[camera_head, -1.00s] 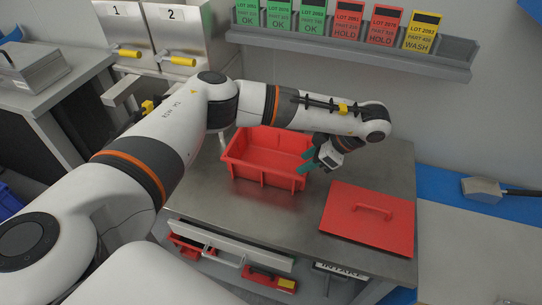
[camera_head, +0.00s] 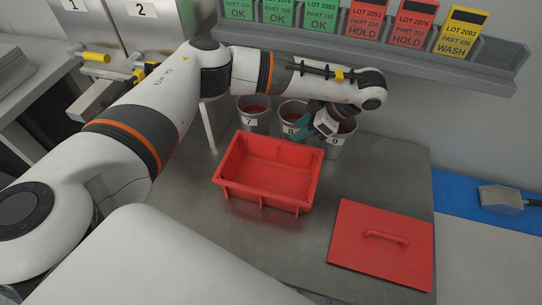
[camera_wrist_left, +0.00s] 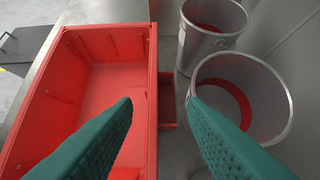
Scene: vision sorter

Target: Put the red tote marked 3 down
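The red tote (camera_head: 262,194) stands upright and empty on the steel bench in the head view. It also fills the left of the left wrist view (camera_wrist_left: 153,75). No mark 3 shows on the sides I see. My left gripper (camera_head: 304,130) is behind the tote's right end, by the metal cups and clear of the tote. My right gripper is not in view.
A flat red lid with a handle (camera_head: 345,240) lies right of the tote. Metal cups marked 7 (camera_head: 250,122), 8 (camera_head: 291,130) and 9 (camera_head: 335,140) stand behind it. A rack of lot cards (camera_head: 400,60) hangs above. The bench front is clear.

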